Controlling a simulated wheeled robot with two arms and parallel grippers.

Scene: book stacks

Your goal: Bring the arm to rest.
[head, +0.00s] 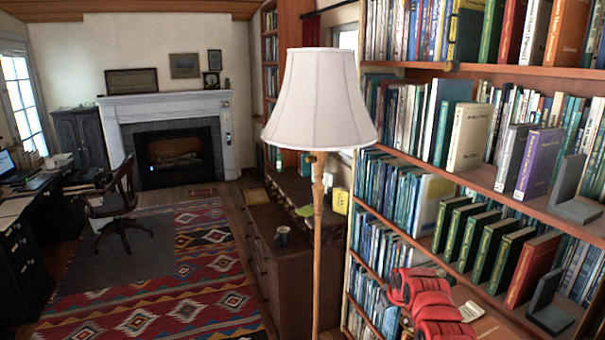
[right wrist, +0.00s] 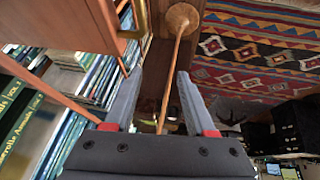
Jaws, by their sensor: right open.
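My right arm (head: 432,304) shows as red segments at the bottom right of the head view, in front of the lower bookcase shelves. My right gripper (right wrist: 159,80) is in the right wrist view, its two grey fingers apart with nothing held between them. The wooden pole of the floor lamp (right wrist: 174,75) shows beyond the gap between the fingers. Book shelves lie to the left of the fingers in that view. My left gripper is not in view.
A bookcase (head: 478,70) full of books, with grey bookends (head: 575,208), fills the right side. The floor lamp (head: 318,105) stands left of it, before a low brown cabinet (head: 285,275). A patterned rug (head: 200,285), desk chair (head: 118,205) and fireplace (head: 175,158) lie left and beyond.

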